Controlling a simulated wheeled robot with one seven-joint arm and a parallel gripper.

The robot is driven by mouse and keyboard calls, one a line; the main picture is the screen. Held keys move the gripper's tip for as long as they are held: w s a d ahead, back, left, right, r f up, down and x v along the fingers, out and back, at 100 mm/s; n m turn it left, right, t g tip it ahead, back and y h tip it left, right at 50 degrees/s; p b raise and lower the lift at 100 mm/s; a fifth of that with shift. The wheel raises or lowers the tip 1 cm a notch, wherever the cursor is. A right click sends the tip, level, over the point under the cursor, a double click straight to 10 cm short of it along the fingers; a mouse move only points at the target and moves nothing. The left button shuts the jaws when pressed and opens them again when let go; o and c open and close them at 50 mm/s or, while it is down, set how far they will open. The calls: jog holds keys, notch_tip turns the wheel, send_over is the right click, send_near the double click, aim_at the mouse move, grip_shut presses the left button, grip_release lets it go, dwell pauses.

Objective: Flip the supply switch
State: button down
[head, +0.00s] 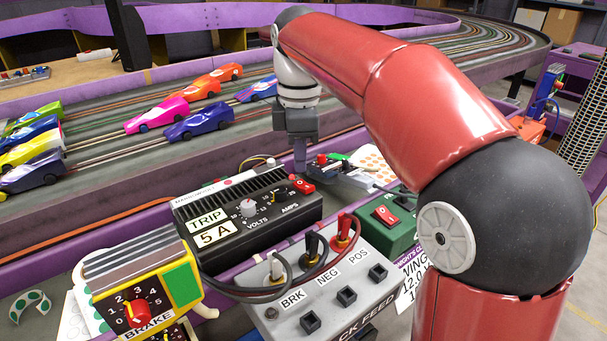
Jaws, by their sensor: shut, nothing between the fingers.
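The black power supply (255,228) has a finned top, a TRIP 5A label, and VOLTS and AMPS knobs. My gripper (300,171) points down and is shut and empty. Its tip appears just above and behind the red switch; I cannot tell from this view whether they touch. The switch's on or off position is too small to read.
A green box (402,240) with another red switch (385,215) stands to the right. A grey track feed box (350,300) with plugged cables is in front. A yellow brake controller (145,290) stands at left. Slot cars (160,114) stand on the track behind.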

aim_at(300, 182)
notch_tip(300, 182, up, 2)
jog(key=shift+r+p, duration=0.2)
jog(key=shift+p, duration=0.65)
jog(key=shift+r, duration=0.9)
